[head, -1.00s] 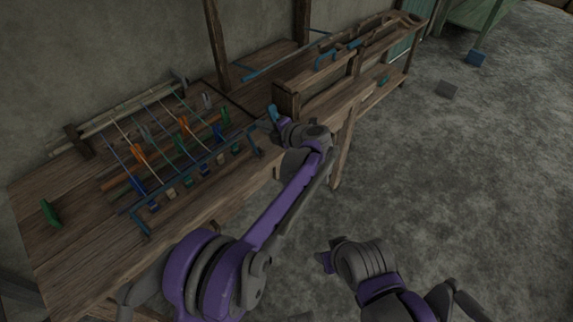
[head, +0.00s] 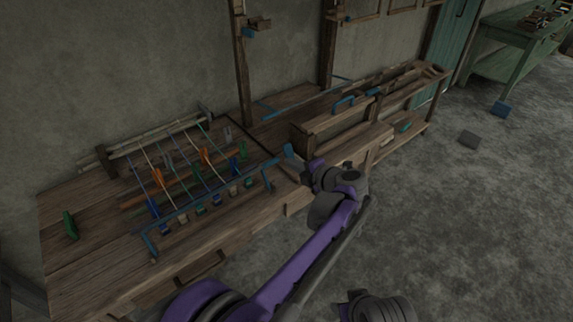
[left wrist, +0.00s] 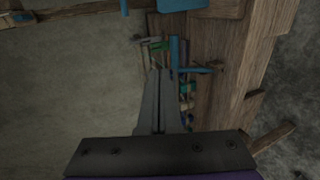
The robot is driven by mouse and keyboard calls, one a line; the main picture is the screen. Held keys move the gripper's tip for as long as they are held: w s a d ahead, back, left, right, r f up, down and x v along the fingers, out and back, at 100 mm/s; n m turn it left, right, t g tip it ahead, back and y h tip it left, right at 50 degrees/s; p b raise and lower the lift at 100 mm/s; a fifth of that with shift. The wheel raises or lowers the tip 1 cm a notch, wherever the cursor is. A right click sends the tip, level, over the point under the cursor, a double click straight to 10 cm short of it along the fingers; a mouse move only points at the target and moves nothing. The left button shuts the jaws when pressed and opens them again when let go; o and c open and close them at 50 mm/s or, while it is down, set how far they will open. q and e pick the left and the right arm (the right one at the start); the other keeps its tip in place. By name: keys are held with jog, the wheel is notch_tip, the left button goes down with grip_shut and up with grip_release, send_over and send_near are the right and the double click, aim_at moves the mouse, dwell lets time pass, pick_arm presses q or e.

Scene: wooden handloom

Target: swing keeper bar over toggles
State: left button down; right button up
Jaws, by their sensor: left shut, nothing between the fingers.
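The blue keeper bar (head: 209,194) runs along the front of the loom bench in the head view, with bent arms at both ends. The row of toggles (head: 200,210), with coloured and tan blocks, stands along it; I cannot tell whether the bar covers any. My left gripper (head: 290,152) is shut and empty, just right of the bar's right end and apart from it. In the left wrist view its long grey fingers (left wrist: 159,75) point toward a blue rod with a bent arm (left wrist: 176,58). My right arm shows at the bottom edge; its fingers are not clear.
Cords with orange, blue and green clips (head: 160,178) stretch back to a pale roller (head: 140,150). A green clip (head: 70,225) sits at the bench's left. A wooden frame (head: 335,125) stands right of the loom. The floor at right is mostly open.

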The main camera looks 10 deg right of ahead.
pick_arm(q)
jog(key=s+r, duration=0.1)
jog(key=s+d+r, duration=0.2)
jog(key=shift+s, duration=0.25)
jog(key=shift+f, duration=0.1)
dwell(0.8)
